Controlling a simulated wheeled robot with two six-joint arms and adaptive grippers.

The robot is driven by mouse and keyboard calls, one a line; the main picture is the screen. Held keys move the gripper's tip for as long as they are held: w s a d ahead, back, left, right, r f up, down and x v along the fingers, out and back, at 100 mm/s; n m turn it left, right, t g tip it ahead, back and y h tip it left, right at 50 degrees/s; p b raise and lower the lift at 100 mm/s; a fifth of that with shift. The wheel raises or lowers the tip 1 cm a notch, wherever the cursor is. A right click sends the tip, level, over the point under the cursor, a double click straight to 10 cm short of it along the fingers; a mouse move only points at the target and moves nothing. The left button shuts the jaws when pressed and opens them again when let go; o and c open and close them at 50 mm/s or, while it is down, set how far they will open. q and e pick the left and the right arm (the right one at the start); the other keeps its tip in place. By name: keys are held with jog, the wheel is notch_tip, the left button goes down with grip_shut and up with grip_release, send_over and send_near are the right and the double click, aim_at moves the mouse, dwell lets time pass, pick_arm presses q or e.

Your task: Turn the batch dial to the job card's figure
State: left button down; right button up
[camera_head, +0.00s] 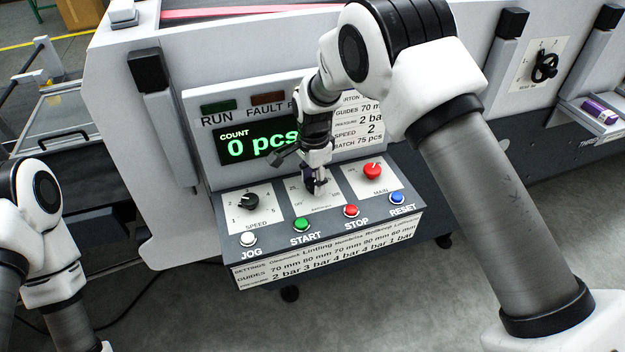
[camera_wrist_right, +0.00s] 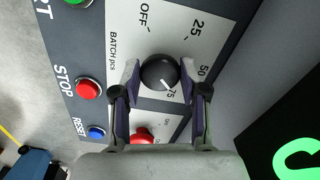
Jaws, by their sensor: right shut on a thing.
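The batch dial (camera_wrist_right: 160,72) is a round black knob on a white plate marked OFF, 25, 50 and 75. Its white pointer line aims at or close to the 75 mark. My right gripper (camera_wrist_right: 160,78) is shut on the dial, one finger on each side. In the head view the right gripper (camera_head: 316,184) reaches down onto the batch plate and hides most of the dial. The job card (camera_head: 358,118) reads BATCH 75 pcs at its bottom line; my arm covers part of it. My left gripper is out of view.
The green display (camera_head: 250,143) reads COUNT 0 pcs. The speed dial (camera_head: 249,201) is left of the batch plate and the red main knob (camera_head: 372,170) right of it. JOG, START (camera_head: 306,225), STOP (camera_head: 351,211) and RESET (camera_head: 396,198) buttons line the front edge.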

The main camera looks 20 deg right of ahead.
jog(key=shift+m, duration=1.3)
jog(key=shift+w+r, duration=0.1)
jog(key=o, duration=1.2)
jog(key=shift+d, duration=0.1)
jog(key=shift+c, duration=0.2)
jog(key=shift+d, duration=0.15)
notch_tip(320, 180, up, 12)
